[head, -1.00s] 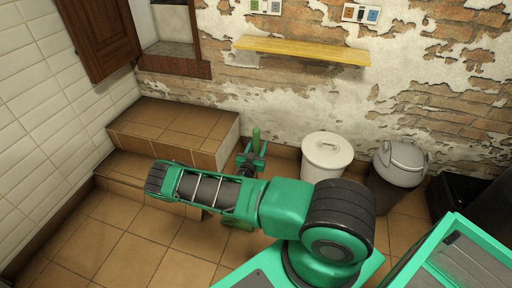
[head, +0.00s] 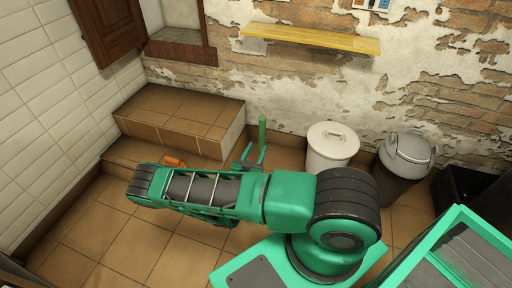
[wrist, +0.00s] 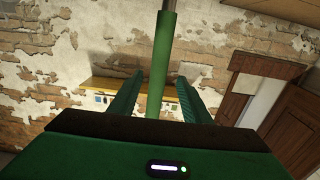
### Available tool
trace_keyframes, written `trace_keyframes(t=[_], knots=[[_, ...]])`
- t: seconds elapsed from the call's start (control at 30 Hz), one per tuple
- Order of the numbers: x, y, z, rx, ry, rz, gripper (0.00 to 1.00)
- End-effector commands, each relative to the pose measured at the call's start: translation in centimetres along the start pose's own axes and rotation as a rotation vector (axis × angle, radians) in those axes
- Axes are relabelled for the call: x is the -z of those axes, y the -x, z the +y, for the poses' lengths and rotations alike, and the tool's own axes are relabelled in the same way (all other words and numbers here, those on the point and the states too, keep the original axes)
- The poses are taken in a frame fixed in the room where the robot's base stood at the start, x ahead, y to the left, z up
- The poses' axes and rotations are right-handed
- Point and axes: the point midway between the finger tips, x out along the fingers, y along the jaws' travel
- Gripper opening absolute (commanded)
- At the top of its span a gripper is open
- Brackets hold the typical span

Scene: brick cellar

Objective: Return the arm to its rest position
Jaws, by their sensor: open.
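My gripper (head: 255,150) is on the far side of my folded green arm, in front of the tiled step in the head view. Its two fingers are spread and point away from me. In the wrist view my gripper (wrist: 161,77) is open, with a finger on each side. A slim green cylinder with a thin grey end (wrist: 159,62) shows between them. It also stands up beside the fingers in the head view (head: 262,131). I cannot tell whether it touches the gripper.
A white lidded bin (head: 332,147) and a grey lidded bin (head: 405,160) stand by the wall. A yellow shelf (head: 310,38) hangs above. A tiled step (head: 180,115) is at the left. An orange object (head: 173,161) lies partly behind my arm. Floor at the lower left is clear.

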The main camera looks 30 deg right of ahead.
Motion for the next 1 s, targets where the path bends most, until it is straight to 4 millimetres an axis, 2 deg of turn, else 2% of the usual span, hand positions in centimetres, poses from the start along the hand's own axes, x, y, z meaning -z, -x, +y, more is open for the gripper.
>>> trace_keyframes(t=[0.63,0.77,1.0], knots=[[0.1,0.2,0.0,-0.007,0.0,-0.003,0.44],[0.9,0.1,0.2,-0.058,0.006,-0.031,0.44],[3.5,0.0,1.0,-0.226,0.045,-0.171,0.44]])
